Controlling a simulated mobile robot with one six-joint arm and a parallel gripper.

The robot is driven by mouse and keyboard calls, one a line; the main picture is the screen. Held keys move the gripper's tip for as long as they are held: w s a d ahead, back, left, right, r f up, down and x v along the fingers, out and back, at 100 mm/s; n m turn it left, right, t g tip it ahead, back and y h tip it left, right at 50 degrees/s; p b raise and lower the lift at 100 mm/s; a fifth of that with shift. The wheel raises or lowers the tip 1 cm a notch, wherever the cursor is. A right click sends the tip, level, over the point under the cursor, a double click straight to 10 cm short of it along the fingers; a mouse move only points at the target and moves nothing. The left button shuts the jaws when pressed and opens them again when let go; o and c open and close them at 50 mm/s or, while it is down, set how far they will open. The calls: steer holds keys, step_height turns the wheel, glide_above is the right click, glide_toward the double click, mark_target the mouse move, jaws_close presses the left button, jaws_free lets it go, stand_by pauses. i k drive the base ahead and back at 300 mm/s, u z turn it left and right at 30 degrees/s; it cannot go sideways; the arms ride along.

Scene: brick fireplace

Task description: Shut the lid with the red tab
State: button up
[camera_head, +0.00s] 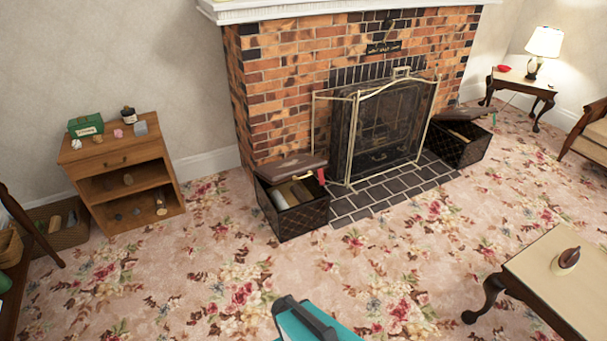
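A dark patterned box (299,220) stands on the floor at the left front of the fireplace. Its brown lid (291,166) is raised at the back, and a red tab (321,175) hangs at the lid's right end. Rolled or log-like things (288,194) show inside the open box. A similar box (456,152) stands at the right of the hearth, its lid (459,114) also raised, with a small greenish tab (494,119). A teal and dark grey part of my arm shows at the bottom edge, apart from both boxes. My gripper's fingers are not visible.
A brass-framed fire screen (385,130) stands between the boxes on the dark tiled hearth (385,190). A wooden shelf unit (122,168) is at left. A low table (550,270) stands at lower right. The flowered carpet before the left box is clear.

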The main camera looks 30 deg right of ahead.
mark_target(298, 166)
steer(key=z, duration=0.2)
steer(key=i, duration=1.05)
steer(key=u, duration=0.7)
steer(key=i, duration=0.85)
steer(key=u, duration=0.6)
